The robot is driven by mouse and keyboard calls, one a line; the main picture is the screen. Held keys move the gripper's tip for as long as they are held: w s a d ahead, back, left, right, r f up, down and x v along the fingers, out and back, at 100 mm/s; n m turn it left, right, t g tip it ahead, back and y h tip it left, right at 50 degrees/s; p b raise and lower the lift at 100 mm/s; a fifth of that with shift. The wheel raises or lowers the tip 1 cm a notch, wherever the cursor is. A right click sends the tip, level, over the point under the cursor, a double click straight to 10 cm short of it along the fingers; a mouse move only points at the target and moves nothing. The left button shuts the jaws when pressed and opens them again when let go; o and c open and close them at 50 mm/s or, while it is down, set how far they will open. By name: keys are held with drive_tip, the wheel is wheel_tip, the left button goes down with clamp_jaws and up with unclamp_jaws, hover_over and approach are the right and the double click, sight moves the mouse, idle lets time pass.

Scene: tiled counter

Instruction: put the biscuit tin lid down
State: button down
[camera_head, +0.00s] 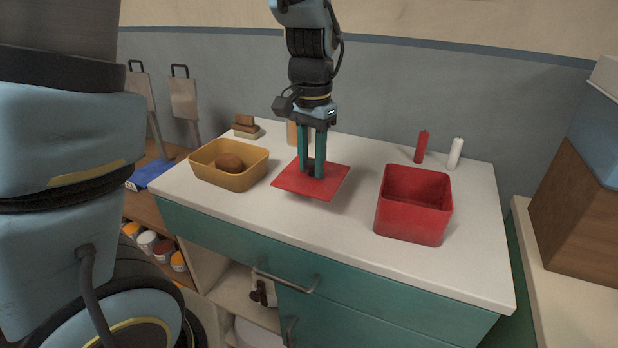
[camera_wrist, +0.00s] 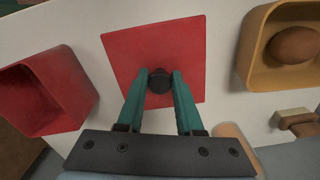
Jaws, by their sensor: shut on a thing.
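The biscuit tin lid is a flat red square (camera_head: 332,177) with a dark round knob, seen in the wrist view (camera_wrist: 130,50). My gripper (camera_head: 312,172) points down with its teal fingers shut on the knob, which shows between the fingertips in the wrist view (camera_wrist: 160,84). The lid is roughly level over the middle of the white counter; I cannot tell surely whether it is just above the counter or touching it. The open red square tin (camera_head: 412,222) stands to the right of the lid, and also shows at left in the wrist view (camera_wrist: 38,95).
A yellow tray (camera_head: 205,176) holding a brown round thing (camera_head: 230,162) stands left of the lid. A red bottle (camera_head: 422,147) and a white bottle (camera_head: 455,153) stand behind the tin. Brown and tan blocks (camera_head: 246,127) lie at the back left. The counter's front strip (camera_head: 300,222) is clear.

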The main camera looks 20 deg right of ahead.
sight(312, 174)
drive_tip(key=shift+f, duration=2.1)
drive_tip(key=c, duration=0.6)
unclamp_jaws()
drive_tip(key=shift+f, duration=0.1)
drive_tip(key=shift+o, duration=0.2)
wheel_tip(312, 174, up, 12)
drive_tip(key=shift+r, duration=0.15)
drive_tip(key=a+f+n, duration=0.5)
drive_tip(key=a, duration=0.7)
drive_tip(key=w+a+f+n+t, duration=0.1)
drive_tip(key=a+f+n, duration=0.4)
drive_tip(key=a, duration=0.8)
drive_tip(key=shift+w+t, duration=0.15)
drive_tip(key=shift+t, duration=0.15)
drive_tip(key=shift+f, duration=0.1)
